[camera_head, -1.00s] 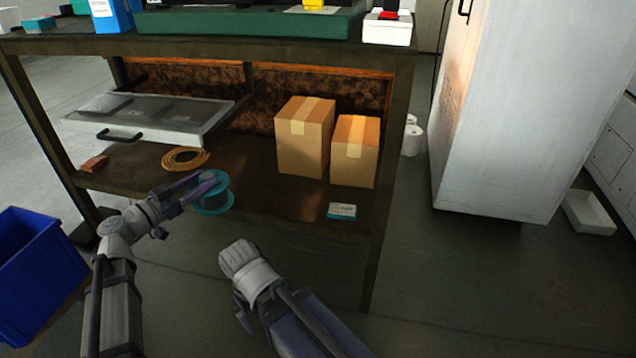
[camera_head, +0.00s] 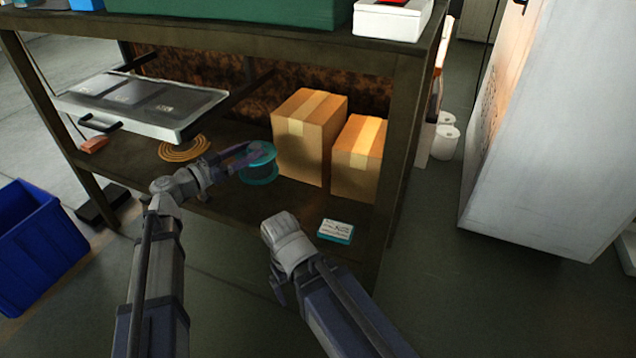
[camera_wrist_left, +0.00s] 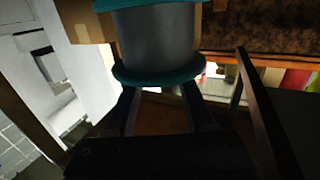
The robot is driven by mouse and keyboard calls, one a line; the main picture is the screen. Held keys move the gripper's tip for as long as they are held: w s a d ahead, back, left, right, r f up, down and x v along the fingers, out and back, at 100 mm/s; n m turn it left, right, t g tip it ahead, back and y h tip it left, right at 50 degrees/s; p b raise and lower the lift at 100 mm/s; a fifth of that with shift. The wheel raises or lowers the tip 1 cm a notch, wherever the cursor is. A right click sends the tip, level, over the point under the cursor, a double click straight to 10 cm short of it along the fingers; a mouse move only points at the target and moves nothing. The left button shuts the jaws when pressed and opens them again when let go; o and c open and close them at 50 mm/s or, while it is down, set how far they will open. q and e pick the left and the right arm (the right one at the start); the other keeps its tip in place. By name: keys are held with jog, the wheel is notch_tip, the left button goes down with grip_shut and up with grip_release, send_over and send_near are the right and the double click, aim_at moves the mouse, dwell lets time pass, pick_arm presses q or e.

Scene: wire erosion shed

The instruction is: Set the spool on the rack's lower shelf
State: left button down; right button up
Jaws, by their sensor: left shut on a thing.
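The spool (camera_head: 260,172) has teal flanges and a dark grey winding. It is upright over the rack's lower shelf (camera_head: 240,200), left of the cardboard boxes. My left gripper (camera_head: 247,155) is shut on it, reaching in from the front left. In the left wrist view the spool (camera_wrist_left: 155,40) fills the top middle, between the two dark fingers. I cannot tell whether its bottom flange touches the shelf. My right arm (camera_head: 290,245) is in front of the shelf; its fingers are not clearly seen.
Two cardboard boxes (camera_head: 305,135) stand right of the spool. A coiled ring (camera_head: 184,149) lies to its left, beneath a clear-lidded drawer (camera_head: 145,103). A small white-and-teal box (camera_head: 336,231) lies at the shelf's front right. A blue bin (camera_head: 25,245) stands on the floor at left.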

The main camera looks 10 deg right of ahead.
pick_arm(q)
jog(key=shift+f+b, duration=5.05)
jog(key=shift+b, duration=0.1)
jog(key=shift+r, duration=0.1)
jog(key=c, duration=0.7)
grip_release()
jog(key=o, duration=0.4)
jog(key=shift+o, duration=0.2)
jog(key=shift+s+a, duration=0.1)
jog(key=shift+a, duration=0.05)
jog(key=v, duration=1.1)
jog(key=shift+s+a, duration=0.25)
jog(key=shift+a, duration=0.05)
